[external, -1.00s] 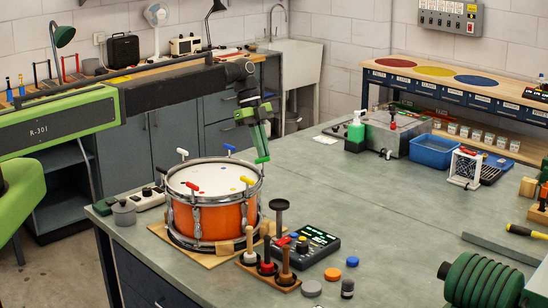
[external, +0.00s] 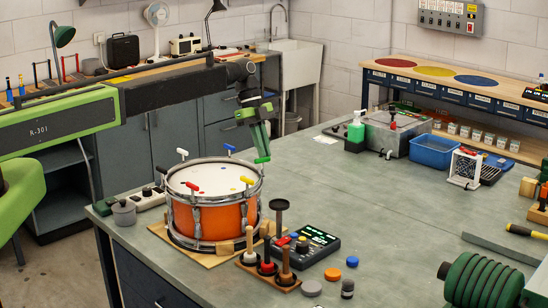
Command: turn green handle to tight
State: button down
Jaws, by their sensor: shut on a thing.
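The orange drum (external: 213,217) stands on a wooden board (external: 180,250) on the bench, with coloured T-handles around its rim. The green handle (external: 263,160) is at the rim's far right. My gripper (external: 262,153) points down from above and is shut on the green handle; the fingers partly hide it. The other handles are white (external: 182,152), blue (external: 229,148), yellow (external: 247,180) and red (external: 192,186). The green handle's bar looks near level across the picture. How tight it is cannot be told.
A dark box with a lit display (external: 313,241) and a wooden rack of upright tools (external: 268,272) stand close in front of the drum. A grey pot (external: 124,213) is at its left. The bench to the right of the drum is mostly clear.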

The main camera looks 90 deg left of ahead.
jog(key=shift+w+d, duration=0.35)
jog(key=shift+w, duration=0.35)
dwell(0.4)
jog(key=shift+w+d, duration=0.1)
jog(key=shift+w, duration=0.15)
jog(key=shift+w, duration=0.1)
jog(key=shift+w+d, duration=0.25)
jog(key=shift+d, duration=0.1)
dwell(1.4)
